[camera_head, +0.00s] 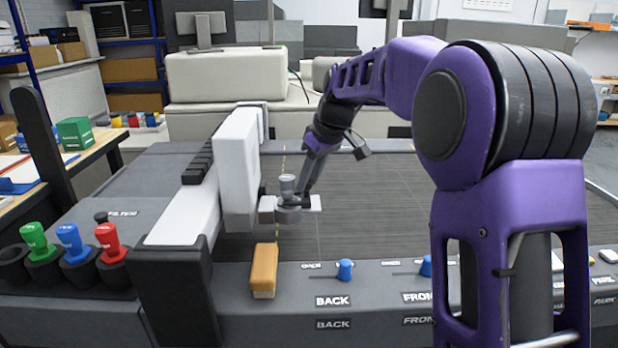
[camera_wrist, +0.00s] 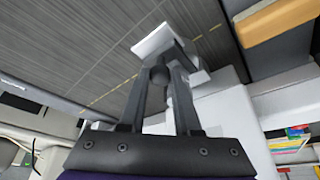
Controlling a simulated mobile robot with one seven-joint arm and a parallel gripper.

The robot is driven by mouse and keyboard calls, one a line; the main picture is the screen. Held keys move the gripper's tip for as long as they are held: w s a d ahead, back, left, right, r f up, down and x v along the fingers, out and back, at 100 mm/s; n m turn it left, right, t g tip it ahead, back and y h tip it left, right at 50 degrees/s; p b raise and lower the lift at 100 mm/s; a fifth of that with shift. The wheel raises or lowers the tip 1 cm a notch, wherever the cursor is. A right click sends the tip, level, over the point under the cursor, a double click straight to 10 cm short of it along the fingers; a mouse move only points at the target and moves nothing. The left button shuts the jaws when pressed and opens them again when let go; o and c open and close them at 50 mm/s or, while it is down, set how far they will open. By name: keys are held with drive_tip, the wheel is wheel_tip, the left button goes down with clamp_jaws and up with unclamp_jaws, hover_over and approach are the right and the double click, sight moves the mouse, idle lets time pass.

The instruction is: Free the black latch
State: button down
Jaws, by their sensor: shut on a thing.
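My gripper (camera_head: 303,200) is at the right side of the white carriage (camera_head: 238,165), low over the dark bed. In the wrist view, my gripper's two dark fingers (camera_wrist: 160,78) close around a small dark round knob (camera_wrist: 158,74), which looks to be the black latch. A pale plate (camera_wrist: 166,40) lies just beyond the fingertips. In the head view the knob is hidden by my gripper and a grey cylindrical part (camera_head: 288,188). Whether the latch is locked or free cannot be told.
An orange-topped block (camera_head: 263,268) stands in front of the carriage, near my gripper. Blue knobs (camera_head: 345,270) sit on sliders along the front panel. Green, blue and red handles (camera_head: 108,240) stand at the left. The dark bed (camera_head: 385,210) to the right is clear.

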drive_tip(key=shift+d, duration=2.05)
drive_tip(key=c, duration=0.6)
unclamp_jaws()
drive_tip(key=shift+d, duration=0.1)
drive_tip(key=p+v, duration=0.3)
drive_tip(key=v, duration=1.4)
drive_tip(key=shift+r, duration=0.2)
